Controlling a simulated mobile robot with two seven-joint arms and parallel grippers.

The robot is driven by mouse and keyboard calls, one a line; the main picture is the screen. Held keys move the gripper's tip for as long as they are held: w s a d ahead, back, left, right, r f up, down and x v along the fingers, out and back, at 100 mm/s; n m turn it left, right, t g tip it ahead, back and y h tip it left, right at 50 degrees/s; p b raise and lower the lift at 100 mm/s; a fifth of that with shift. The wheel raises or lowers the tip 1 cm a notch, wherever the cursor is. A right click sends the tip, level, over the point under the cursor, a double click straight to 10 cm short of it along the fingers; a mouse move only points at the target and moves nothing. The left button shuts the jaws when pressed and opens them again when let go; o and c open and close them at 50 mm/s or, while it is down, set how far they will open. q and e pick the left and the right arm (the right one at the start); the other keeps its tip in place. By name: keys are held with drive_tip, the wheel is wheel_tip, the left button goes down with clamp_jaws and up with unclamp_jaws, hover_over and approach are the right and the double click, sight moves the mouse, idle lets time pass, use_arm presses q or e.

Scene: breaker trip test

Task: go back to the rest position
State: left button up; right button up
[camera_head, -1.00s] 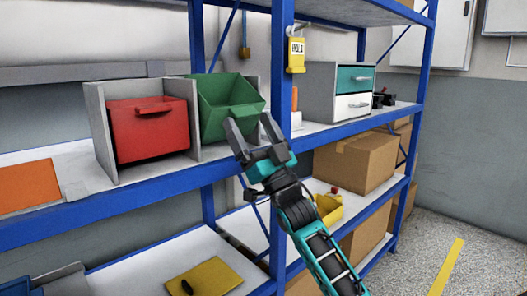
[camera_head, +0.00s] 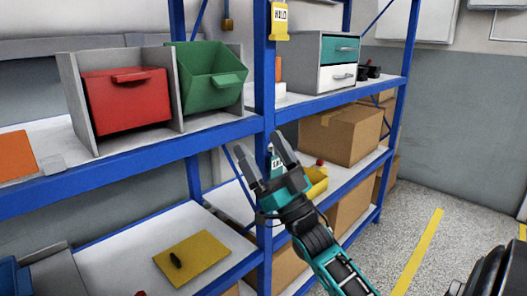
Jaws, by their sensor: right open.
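My right gripper (camera_head: 262,152) is open, with its two dark fingers pointing up. It is in front of the blue shelf post, just below the upper shelf's front edge. A small white label (camera_head: 277,163) shows between the fingers; I cannot tell what it is fixed to. The fingers appear empty. My left gripper is not in view.
The blue-framed shelf (camera_head: 130,170) holds a red bin (camera_head: 127,105), a green bin (camera_head: 207,78) and a drawer cabinet (camera_head: 318,68). Below are a cardboard box (camera_head: 342,135), a yellow bin (camera_head: 316,182) and a yellow mat (camera_head: 200,262). Floor (camera_head: 420,220) is free at right.

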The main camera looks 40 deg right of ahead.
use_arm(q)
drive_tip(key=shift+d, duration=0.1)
use_arm(e)
drive_tip(key=a+f+g+h+p, duration=0.1)
drive_tip(key=a+f+g+p, duration=0.25)
drive_tip(key=f, duration=0.45)
drive_tip(key=a+f+g+p, duration=0.3)
drive_tip(key=a+f+g, duration=0.2)
drive_tip(key=f, duration=0.3)
use_arm(q)
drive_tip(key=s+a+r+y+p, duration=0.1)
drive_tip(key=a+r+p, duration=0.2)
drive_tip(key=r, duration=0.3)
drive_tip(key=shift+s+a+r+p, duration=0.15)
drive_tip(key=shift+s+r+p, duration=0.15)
drive_tip(key=shift+p, duration=0.35)
use_arm(e)
drive_tip(key=s+a+f+n+g, duration=0.1)
drive_tip(key=s+a+f+g, duration=0.3)
drive_tip(key=s+a+f, duration=0.1)
drive_tip(key=s+a+f+g+y, duration=0.1)
drive_tip(key=s+a+f+g, duration=0.3)
drive_tip(key=s+f, duration=0.4)
drive_tip(key=shift+s+a+f+n, duration=0.2)
drive_tip(key=shift+a+f+n, duration=0.2)
drive_tip(key=shift+f, duration=0.05)
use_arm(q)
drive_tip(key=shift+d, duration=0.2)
use_arm(e)
drive_tip(key=shift+g, duration=0.25)
